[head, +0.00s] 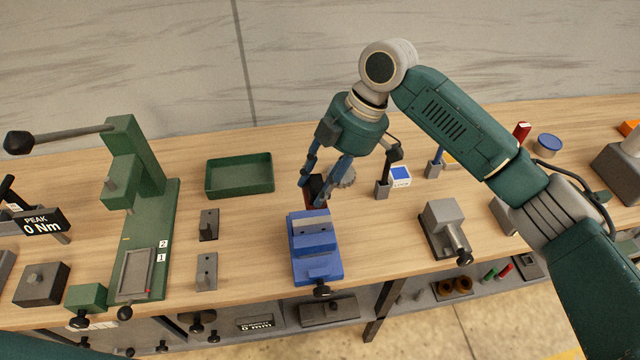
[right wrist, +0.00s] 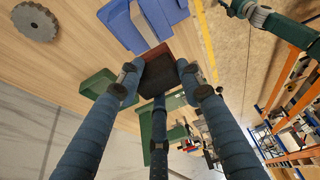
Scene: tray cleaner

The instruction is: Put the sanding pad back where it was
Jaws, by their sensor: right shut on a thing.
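The sanding pad (head: 316,187) is a small dark block with a reddish-brown side, also seen in the right wrist view (right wrist: 168,76). My right gripper (head: 318,190) is shut on it, with its blue fingers around the block. The pad is just behind the blue vise (head: 318,266) in the head view; I cannot tell whether they touch. In the right wrist view blue vise parts (right wrist: 122,24) lie close beyond the pad. The fingers hide part of the pad. My left gripper is not in view.
A green tray (head: 240,191) stands left of the vise. A grey toothed disc (head: 348,178) is behind the gripper. Tool holders (head: 382,189) and a grey clamp block (head: 440,222) stand to the right. A green press (head: 150,215) is at left. Bare wood lies between vise and clamp.

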